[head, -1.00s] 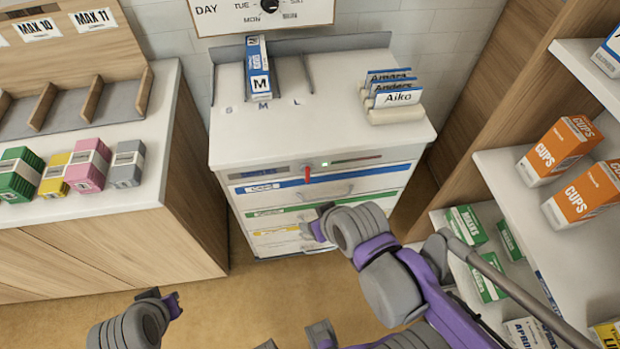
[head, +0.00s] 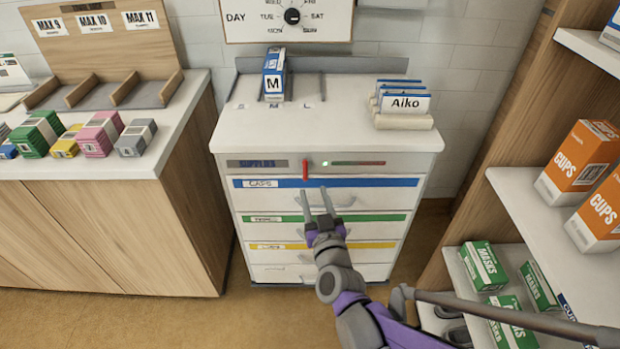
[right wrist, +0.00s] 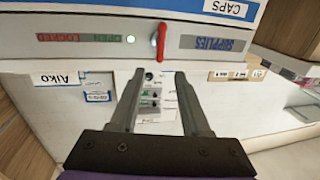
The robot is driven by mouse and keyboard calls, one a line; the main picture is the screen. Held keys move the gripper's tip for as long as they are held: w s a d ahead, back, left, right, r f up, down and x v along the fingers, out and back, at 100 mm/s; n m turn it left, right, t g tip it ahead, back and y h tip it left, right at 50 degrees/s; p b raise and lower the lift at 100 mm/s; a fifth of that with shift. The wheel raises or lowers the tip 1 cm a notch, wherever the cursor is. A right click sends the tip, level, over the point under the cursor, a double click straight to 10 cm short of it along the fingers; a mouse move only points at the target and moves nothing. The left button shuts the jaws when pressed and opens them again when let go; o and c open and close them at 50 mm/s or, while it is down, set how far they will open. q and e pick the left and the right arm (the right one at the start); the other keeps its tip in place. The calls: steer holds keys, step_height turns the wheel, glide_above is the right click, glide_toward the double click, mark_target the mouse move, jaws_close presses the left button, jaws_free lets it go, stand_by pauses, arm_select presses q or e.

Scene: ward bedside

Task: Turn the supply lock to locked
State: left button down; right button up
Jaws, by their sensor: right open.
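The supply lock is a red lever (head: 305,171) on the grey strip at the top of the drawer cabinet's front. It stands upright; it also shows in the right wrist view (right wrist: 160,41), where the picture is upside down. My left gripper is out of view.
The cabinet top (head: 340,120) holds a blue M box (head: 274,75) and a row of name cards (head: 404,103). Drawers with handles lie below the lock strip. A wooden counter (head: 110,220) stands left, and shelves with orange cups boxes (head: 576,160) stand close on the right.

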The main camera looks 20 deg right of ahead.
mark_target(306, 167)
steer(key=w, duration=0.9)
steer(key=shift+w+d+b, duration=0.1)
steer(key=shift+d+b, duration=0.25)
steer(key=shift+d, duration=0.05)
steer(key=shift+c, duration=0.4)
jaws_close()
